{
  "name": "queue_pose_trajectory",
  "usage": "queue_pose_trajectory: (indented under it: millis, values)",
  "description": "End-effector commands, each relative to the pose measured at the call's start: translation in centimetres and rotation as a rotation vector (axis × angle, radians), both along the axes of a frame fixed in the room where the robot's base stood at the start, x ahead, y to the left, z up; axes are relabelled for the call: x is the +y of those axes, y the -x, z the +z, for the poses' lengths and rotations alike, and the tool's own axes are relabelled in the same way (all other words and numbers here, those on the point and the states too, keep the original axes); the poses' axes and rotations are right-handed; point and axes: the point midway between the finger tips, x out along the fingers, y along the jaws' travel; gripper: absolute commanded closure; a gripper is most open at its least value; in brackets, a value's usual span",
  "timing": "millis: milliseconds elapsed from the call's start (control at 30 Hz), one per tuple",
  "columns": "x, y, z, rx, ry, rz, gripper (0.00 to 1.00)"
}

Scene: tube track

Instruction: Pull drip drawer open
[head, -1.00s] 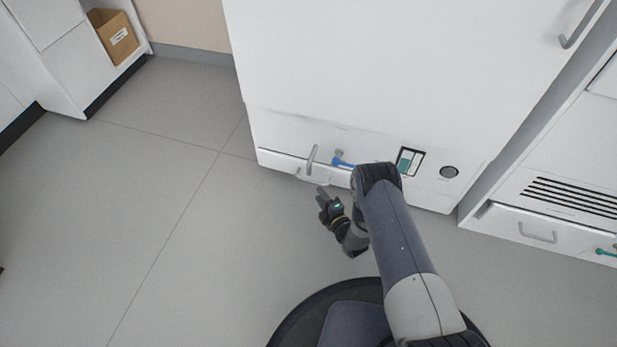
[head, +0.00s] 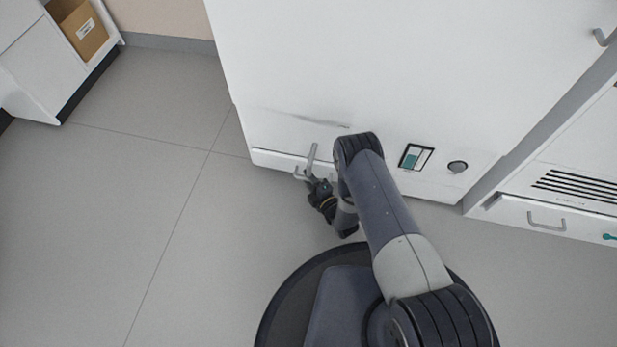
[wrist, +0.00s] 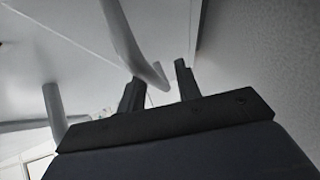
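The drip drawer (head: 268,158) is a low white front at the foot of the tall white cabinet, and it looks shut. A pale U-shaped handle (head: 298,174) shows at its lower edge, partly hidden by my gripper. My gripper (head: 311,184) is low in front of the drawer, right by this handle. In the wrist view my gripper (wrist: 160,75) has its two dark fingers apart. A curved grey bar (wrist: 130,45) comes down from above, its lower end between the fingertips. I cannot tell whether it touches either finger.
A grey upright bar (head: 312,158) stands out just above the drawer handle, close to my gripper. A cardboard box (head: 80,27) is far left. The floor to the left is clear.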

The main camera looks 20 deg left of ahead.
Motion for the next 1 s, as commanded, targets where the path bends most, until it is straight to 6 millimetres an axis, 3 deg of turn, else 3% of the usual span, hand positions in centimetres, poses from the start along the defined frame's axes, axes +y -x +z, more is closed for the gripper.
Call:
queue_pose_trajectory:
  millis: [433,1000]
  values:
    - [-0.01,-0.02,0.01,0.0,0.0,0.0,1.0]
    - [-0.02,-0.11,-0.01,0.0,0.0,-0.001,1.0]
